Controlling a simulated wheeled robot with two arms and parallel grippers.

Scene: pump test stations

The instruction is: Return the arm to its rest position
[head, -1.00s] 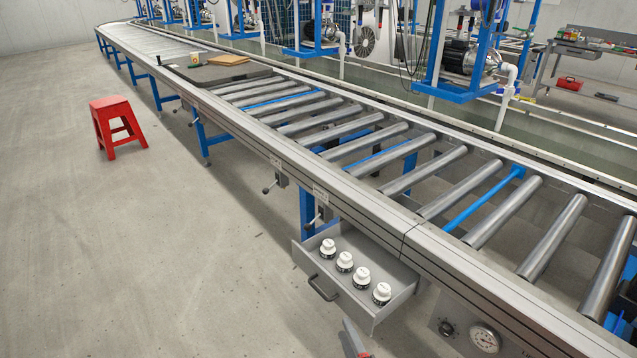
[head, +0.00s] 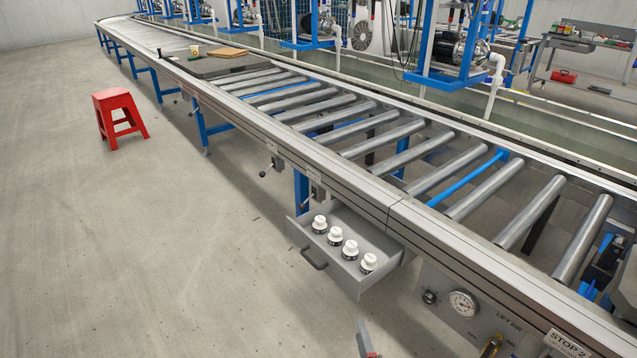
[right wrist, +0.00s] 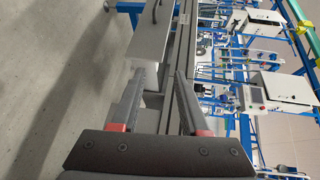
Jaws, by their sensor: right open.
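My right gripper (head: 366,340) shows only as a grey and red finger at the bottom edge of the head view, in front of and below the open drawer (head: 371,287). In the right wrist view, my right gripper (right wrist: 165,72) has its two grey fingers apart, with no object held between them. The drawer (right wrist: 146,48) shows beyond the fingertips there, apart from them as far as I can tell. My left gripper is in neither current view.
The drawer under the roller conveyor (head: 388,190) sticks out and holds several white-capped items (head: 335,236). A red stool (head: 119,117) stands on the floor.

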